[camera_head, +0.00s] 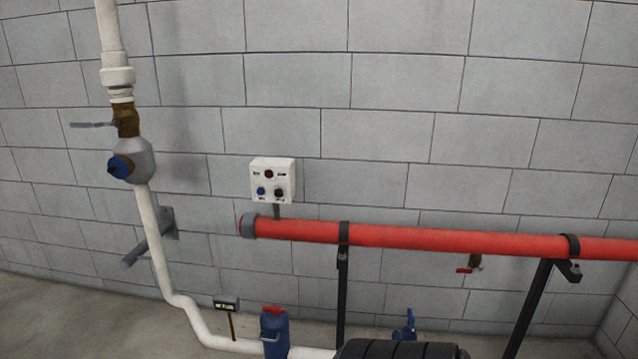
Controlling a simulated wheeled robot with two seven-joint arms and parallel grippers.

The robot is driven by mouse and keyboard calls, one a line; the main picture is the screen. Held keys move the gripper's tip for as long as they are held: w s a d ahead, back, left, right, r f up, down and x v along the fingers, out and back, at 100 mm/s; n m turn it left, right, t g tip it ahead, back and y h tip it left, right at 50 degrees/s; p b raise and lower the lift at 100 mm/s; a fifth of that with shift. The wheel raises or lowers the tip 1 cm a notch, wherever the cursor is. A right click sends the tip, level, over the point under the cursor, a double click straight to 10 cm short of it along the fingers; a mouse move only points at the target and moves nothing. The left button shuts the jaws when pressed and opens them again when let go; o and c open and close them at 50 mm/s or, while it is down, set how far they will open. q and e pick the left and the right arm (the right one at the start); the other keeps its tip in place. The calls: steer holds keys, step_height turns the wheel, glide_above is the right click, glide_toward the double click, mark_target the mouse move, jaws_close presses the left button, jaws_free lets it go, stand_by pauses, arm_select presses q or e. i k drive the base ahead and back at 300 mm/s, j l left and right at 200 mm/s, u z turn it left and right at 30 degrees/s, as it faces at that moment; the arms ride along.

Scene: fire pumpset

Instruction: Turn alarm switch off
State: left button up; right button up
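A small white control box (273,181) is mounted on the grey block wall, just above the left end of the red pipe. Its face carries a dark red round part (269,174) at the top centre. Below that are a blue knob (261,191) on the left and a black knob (279,192) on the right. The labels are too small to read, so I cannot tell which one is the alarm switch or how it is set. Neither of my grippers is in view.
A red horizontal pipe (430,239) on black stands (342,290) runs right below the box. A white pipe (152,230) with a brass valve (125,120) stands at the left. A blue canister (274,333) and black ribbed object (400,350) are at the bottom. The wall around the box is clear.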

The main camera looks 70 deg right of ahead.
mark_target(278, 193)
steer(key=z, duration=1.95)
